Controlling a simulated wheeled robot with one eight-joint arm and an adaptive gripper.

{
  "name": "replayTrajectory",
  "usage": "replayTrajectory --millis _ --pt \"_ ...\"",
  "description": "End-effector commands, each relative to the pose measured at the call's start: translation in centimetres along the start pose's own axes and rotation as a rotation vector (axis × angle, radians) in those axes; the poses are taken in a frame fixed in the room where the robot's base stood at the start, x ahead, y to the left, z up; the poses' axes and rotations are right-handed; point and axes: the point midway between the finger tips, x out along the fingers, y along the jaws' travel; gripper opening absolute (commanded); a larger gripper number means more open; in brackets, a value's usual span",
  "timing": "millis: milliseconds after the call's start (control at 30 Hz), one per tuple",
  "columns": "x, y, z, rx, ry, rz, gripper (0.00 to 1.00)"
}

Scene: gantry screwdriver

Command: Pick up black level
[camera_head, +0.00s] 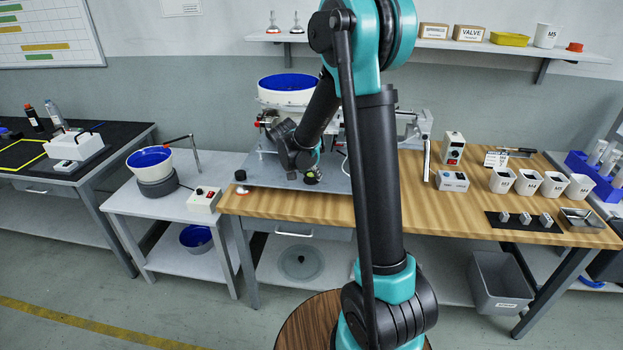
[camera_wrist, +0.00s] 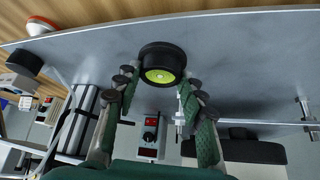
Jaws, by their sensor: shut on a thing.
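The black level (camera_wrist: 162,64) is a round black disc with a yellow-green bubble face. In the wrist view it sits at the tips of my gripper (camera_wrist: 158,82), with one green-padded finger on each side. My gripper is shut on it. In the head view the level (camera_head: 311,178) shows as a small dark disc with a yellow-green spot, under my gripper (camera_head: 305,170) at the front of the grey plate (camera_head: 264,172). I cannot tell whether it rests on the plate or hangs just above it.
A black knob (camera_head: 240,175) is at the plate's left corner. A white feeder bowl with blue inside (camera_head: 288,88) stands behind. My arm hides the bench's middle.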

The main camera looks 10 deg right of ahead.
Motion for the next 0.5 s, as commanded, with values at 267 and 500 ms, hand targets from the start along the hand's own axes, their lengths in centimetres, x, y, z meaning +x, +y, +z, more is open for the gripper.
replayTrajectory --millis 267,500 --pt "-0.2 0.0 -0.1 0.0 0.0 0.0 0.05" --pt "-1.9 0.0 -1.2 0.0 0.0 0.0 0.05"
